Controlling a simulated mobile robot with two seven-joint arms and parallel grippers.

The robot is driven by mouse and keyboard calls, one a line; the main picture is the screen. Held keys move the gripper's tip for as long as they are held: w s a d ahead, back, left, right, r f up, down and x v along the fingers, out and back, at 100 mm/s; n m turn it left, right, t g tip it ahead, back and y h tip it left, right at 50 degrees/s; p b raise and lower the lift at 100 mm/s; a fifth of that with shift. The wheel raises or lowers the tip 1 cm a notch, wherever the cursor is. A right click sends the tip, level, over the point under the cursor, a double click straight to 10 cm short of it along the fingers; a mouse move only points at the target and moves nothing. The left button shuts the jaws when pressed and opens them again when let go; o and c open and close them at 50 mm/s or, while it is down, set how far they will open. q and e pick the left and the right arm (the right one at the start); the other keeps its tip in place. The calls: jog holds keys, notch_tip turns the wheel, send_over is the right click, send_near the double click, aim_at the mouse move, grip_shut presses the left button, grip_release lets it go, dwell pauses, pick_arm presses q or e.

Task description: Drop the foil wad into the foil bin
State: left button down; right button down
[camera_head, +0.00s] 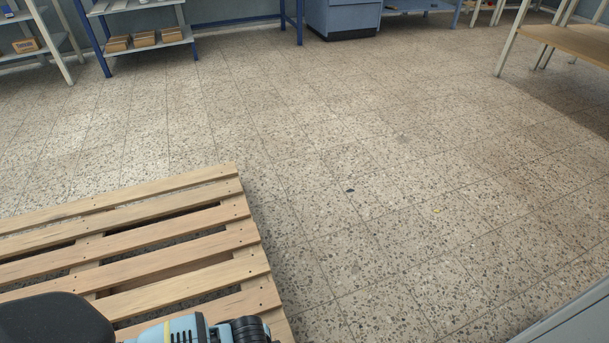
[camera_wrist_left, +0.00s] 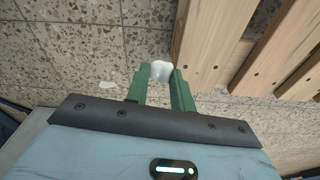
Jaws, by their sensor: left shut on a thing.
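My left gripper (camera_wrist_left: 160,80) shows in the left wrist view with its two green fingers close together. It is shut on a small whitish wad (camera_wrist_left: 161,70), likely the foil wad, whose rounded end sticks out at the fingertips. Most of the wad's sides are hidden by the fingers. In the head view only part of my arm shows at the bottom left, with no fingers or wad visible. I see no foil bin in either view. My right gripper is in neither view.
A wooden pallet (camera_head: 150,237) lies on the floor at the lower left; its slats also show in the left wrist view (camera_wrist_left: 220,40). Shelves (camera_head: 146,47) and a blue cabinet (camera_head: 341,17) stand at the back. A wooden-topped table (camera_head: 575,42) stands at the upper right. The middle floor is largely clear.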

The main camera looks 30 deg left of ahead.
pick_arm(q)
jog(key=w+d+r+n+p, duration=0.1)
jog(key=w+r+n, duration=0.3)
jog(key=r, duration=0.8)
jog(key=w+r+n, duration=0.1)
jog(key=w+r, duration=0.6)
jog(key=r, duration=0.6)
jog(key=s+a+r+n, duration=0.1)
jog(key=s+r+n, duration=0.1)
jog(key=r, duration=0.7)
jog(key=s+a+r+n+y+p, duration=0.1)
jog(key=s+a+r+n, duration=0.1)
jog(key=r, duration=0.7)
jog(key=shift+s+a+r+n, duration=0.2)
jog(key=shift+s+a+n, duration=0.1)
jog(key=shift+s, duration=0.35)
